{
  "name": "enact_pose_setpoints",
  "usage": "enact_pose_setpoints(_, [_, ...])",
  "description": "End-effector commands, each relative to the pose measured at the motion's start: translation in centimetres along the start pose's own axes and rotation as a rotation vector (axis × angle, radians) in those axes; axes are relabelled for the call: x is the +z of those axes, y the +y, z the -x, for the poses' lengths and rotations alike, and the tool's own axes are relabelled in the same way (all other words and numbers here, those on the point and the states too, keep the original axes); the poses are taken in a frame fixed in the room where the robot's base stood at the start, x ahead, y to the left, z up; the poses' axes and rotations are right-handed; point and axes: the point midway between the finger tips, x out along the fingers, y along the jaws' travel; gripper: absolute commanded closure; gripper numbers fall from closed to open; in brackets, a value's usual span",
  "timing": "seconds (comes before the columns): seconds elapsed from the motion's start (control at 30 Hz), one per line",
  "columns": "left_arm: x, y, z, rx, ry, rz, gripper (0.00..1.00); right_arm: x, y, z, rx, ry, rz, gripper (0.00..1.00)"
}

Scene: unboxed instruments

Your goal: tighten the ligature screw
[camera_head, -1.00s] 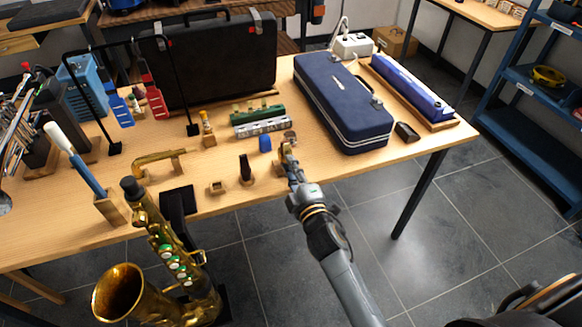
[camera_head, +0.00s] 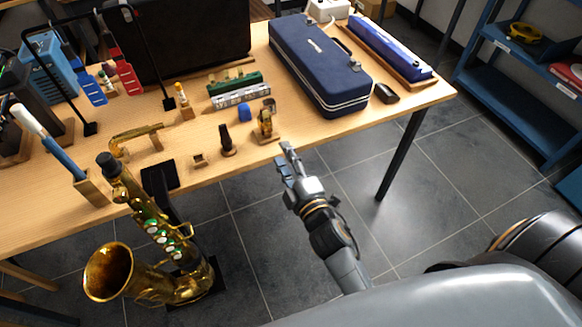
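A small gold piece (camera_head: 265,124), apparently the ligature, stands upright on the table near its front edge. Its screw is too small to make out. A black mouthpiece-like piece (camera_head: 227,141) stands to its left on a wooden base. My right gripper (camera_head: 282,155) is just off the table's front edge, below and right of the gold piece and apart from it. Its fingers look parted, with nothing between them. A brass saxophone (camera_head: 160,228) stands upright in front of the table. My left gripper is out of view.
A blue cap-like piece (camera_head: 244,113) sits behind the gold piece. A small wooden block (camera_head: 200,160) and a black pad (camera_head: 160,176) lie to the left. A blue case (camera_head: 318,66) and a dark small object (camera_head: 386,93) are to the right. Floor is clear right of the saxophone.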

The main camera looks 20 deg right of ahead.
Motion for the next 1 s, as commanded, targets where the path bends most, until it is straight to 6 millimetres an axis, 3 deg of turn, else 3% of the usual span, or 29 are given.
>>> enact_pose_setpoints(0.1, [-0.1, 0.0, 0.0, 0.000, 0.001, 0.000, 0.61, 0.1, -0.1, 2.1, -0.002, -0.002, -0.002, 0.61])
enact_pose_setpoints(0.3, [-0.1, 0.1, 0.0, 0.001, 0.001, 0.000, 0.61, 0.0, 0.0, 3.7, 0.000, -0.001, -0.001, 0.61])
enact_pose_setpoints(0.87, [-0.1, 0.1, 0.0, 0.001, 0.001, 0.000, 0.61, 0.0, 0.0, 3.9, 0.000, 0.000, -0.001, 0.61])
enact_pose_setpoints(1.0, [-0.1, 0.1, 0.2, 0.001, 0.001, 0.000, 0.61, 0.3, -2.0, 3.9, -0.044, -0.008, -0.037, 0.61])
